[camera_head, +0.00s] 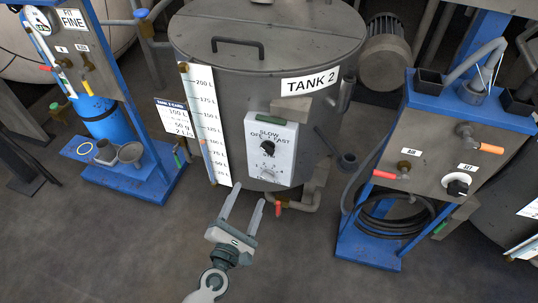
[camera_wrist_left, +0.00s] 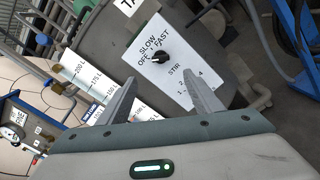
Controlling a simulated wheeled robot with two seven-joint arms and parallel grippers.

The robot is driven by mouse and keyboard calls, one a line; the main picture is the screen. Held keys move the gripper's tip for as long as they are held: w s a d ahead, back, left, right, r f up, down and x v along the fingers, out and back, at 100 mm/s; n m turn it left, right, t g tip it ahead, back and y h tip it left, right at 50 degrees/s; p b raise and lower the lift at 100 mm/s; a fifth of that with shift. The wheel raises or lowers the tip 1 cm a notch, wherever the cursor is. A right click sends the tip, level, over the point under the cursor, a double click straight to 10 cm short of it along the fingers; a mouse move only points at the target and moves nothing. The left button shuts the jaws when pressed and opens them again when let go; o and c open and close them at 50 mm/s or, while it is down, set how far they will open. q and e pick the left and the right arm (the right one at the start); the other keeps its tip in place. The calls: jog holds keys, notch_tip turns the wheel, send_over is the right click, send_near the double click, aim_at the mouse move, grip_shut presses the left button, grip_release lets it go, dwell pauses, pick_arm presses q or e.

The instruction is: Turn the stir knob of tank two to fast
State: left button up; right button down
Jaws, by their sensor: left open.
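Tank two (camera_head: 225,70) is a grey drum with a lid and a "TANK 2" label. On its front is a white panel (camera_head: 284,168) marked OFF, SLOW and FAST. The black stir knob (camera_head: 267,148) sits below these words; I cannot tell its setting surely. It also shows in the left wrist view (camera_wrist_left: 160,57), beyond the fingertips. My left gripper (camera_head: 245,198) is open and empty, in front of and below the panel, apart from the knob. In the left wrist view its two fingers (camera_wrist_left: 160,85) are spread wide, with the panel behind them. My right gripper is out of view.
A white level scale (camera_head: 205,125) runs down the tank left of the panel. A red-handled valve (camera_head: 278,207) sits below it. Blue stands (camera_head: 375,245) with valves and hoses are on both sides. The grey floor in front is clear.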

aim_at(268, 151)
pick_arm(q)
jog(key=x, duration=1.7)
jog(key=shift+w+d+f, duration=0.1)
jog(key=shift+w, duration=0.1)
jog(key=shift+p, duration=0.3)
jog(key=c, duration=1.1)
